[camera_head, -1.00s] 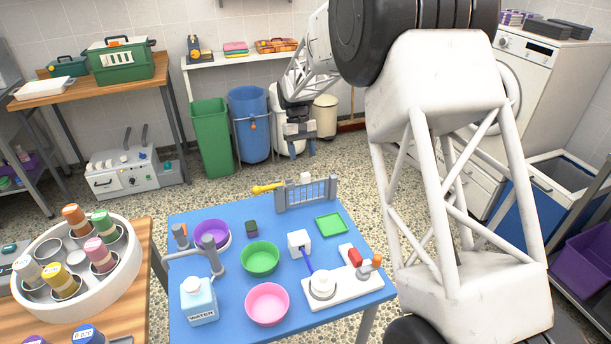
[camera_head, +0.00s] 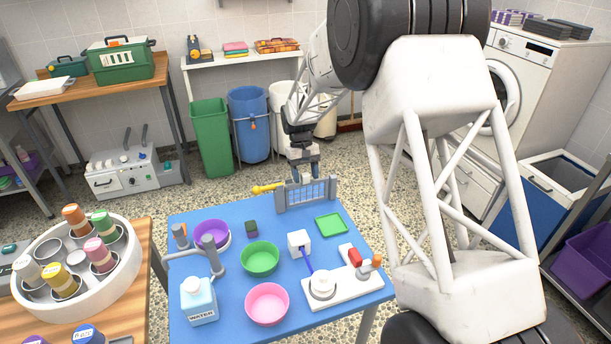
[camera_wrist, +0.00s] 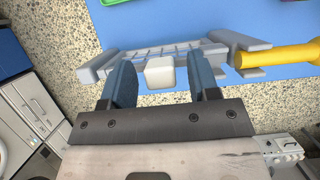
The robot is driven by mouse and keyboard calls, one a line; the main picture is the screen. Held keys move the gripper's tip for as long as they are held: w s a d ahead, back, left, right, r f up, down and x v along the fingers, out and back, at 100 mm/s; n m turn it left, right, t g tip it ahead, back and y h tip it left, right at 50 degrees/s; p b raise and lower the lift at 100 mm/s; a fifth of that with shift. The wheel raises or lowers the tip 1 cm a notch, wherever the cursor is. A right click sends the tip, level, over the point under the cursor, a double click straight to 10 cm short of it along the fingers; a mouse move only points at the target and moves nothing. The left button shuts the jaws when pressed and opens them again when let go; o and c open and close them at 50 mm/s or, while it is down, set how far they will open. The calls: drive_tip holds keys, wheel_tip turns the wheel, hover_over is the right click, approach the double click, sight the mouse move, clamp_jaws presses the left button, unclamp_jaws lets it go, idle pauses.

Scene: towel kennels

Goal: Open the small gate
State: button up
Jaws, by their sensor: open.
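The small grey gate (camera_head: 306,195) stands at the back edge of the blue table, its barred panel between two posts. It looks shut. It also shows in the wrist view (camera_wrist: 190,51). A white block-like knob (camera_wrist: 160,73) sits at the gate's near side in the wrist view. My gripper (camera_head: 304,176) is just above and behind the gate. In the wrist view its two blue-grey fingers (camera_wrist: 163,84) are apart, one on each side of the knob. I cannot tell whether they touch it. A yellow handle-like piece (camera_head: 266,188) lies beside the gate's left post.
Bins stand behind.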

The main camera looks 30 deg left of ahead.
drive_tip(key=shift+f, duration=0.15)
clamp_jaws()
idle(0.4)
drive_tip(key=shift+w, duration=0.1)
drive_tip(key=w+a+m+y, duration=0.1)
drive_tip(key=w+m+y, duration=0.4)
drive_tip(key=w+m, duration=0.4)
drive_tip(key=shift+w+m+g, duration=0.15)
drive_tip(key=shift+m+g, duration=0.25)
drive_tip(key=shift+m, duration=2.6)
drive_tip(key=shift+a, duration=0.1)
